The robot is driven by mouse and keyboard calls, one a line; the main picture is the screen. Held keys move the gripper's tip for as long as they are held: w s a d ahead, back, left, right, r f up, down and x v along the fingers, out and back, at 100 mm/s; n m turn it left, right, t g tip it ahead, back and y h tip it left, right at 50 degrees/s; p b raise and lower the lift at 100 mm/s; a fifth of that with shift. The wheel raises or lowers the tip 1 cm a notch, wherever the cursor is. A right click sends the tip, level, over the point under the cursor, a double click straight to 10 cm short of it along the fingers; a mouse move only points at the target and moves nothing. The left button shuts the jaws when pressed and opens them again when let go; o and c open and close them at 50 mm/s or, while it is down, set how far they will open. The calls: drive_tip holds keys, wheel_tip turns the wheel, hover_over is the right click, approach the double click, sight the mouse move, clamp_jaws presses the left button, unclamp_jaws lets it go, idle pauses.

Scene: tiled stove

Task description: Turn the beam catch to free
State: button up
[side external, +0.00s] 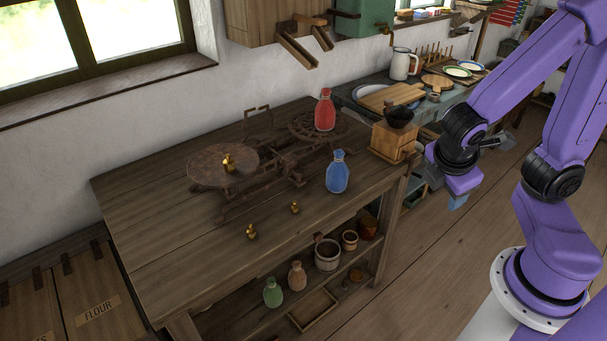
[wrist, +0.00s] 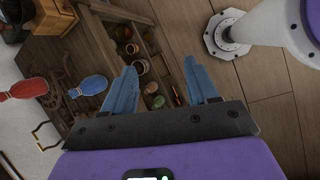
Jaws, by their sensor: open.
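A dark iron balance scale (side external: 290,158) stands on the wooden table. Its left round plate (side external: 205,170) carries a small brass weight (side external: 228,163). Its right plate (side external: 302,126) carries a red bottle (side external: 325,112). A small upright frame (side external: 258,114) stands behind the beam. I cannot tell which part is the beam catch or how it is set. My gripper (side external: 458,202) is off the table's right end, well apart from the scale, pointing down. In the wrist view my gripper's blue fingers (wrist: 160,86) are spread apart with nothing held between them.
A blue bottle (side external: 337,173) stands in front of the scale. Two small brass weights (side external: 251,232) (side external: 295,208) sit near the front. A wooden coffee grinder (side external: 393,142) stands at the right end. Pots and bottles fill the lower shelf (side external: 325,285). The table's front left is clear.

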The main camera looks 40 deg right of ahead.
sight(302, 174)
drive_tip(key=w+d+f+n+t+h, duration=0.1)
drive_tip(key=w+d+n+t+h, duration=0.3)
drive_tip(key=w, duration=0.5)
drive_tip(key=w+d+n+t+h, duration=0.1)
drive_tip(key=w+n+t+h, duration=0.3)
drive_tip(key=w+n+t, duration=0.4)
drive_tip(key=w+a+f+n+t+y, duration=0.2)
drive_tip(key=a+f+n+y, duration=0.2)
drive_tip(key=f+n+y, duration=0.4)
drive_tip(key=w+a+f+n+t+y, duration=0.1)
drive_tip(key=a+f+n+t+y, duration=0.2)
drive_tip(key=f+y, duration=0.5)
drive_tip(key=shift+h, duration=0.6)
drive_tip(key=w, duration=0.5)
drive_tip(key=w+a+f, duration=0.1)
drive_tip(key=w, duration=1.1)
drive_tip(key=shift+w+a+f, duration=0.15)
drive_tip(key=shift+w+a, duration=0.1)
drive_tip(key=shift+a, duration=0.05)
drive_tip(key=c, duration=1)
